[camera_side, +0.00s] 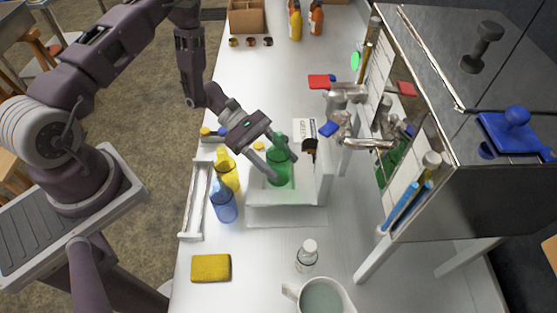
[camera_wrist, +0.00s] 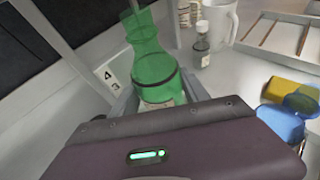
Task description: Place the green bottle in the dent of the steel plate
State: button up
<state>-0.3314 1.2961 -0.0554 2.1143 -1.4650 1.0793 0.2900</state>
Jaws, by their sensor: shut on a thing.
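The green bottle (camera_side: 280,166) stands close to upright over the pale steel plate (camera_side: 287,216) in the side view. My gripper (camera_side: 277,175) is shut on the green bottle, with a finger on its lower body. In the wrist view the green bottle (camera_wrist: 156,72) stands between the fingers of my gripper (camera_wrist: 160,98). The plate's dent is hidden around the bottle's base, and I cannot tell whether the bottle touches it.
A yellow bottle (camera_side: 228,172) and a blue bottle (camera_side: 223,203) stand left of the plate. A white rack (camera_side: 196,200), yellow sponge (camera_side: 211,268), small capped bottle (camera_side: 307,255) and mug (camera_side: 322,298) lie around.

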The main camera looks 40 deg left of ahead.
jog(key=shift+f, duration=0.1)
jog(key=o, duration=1.6)
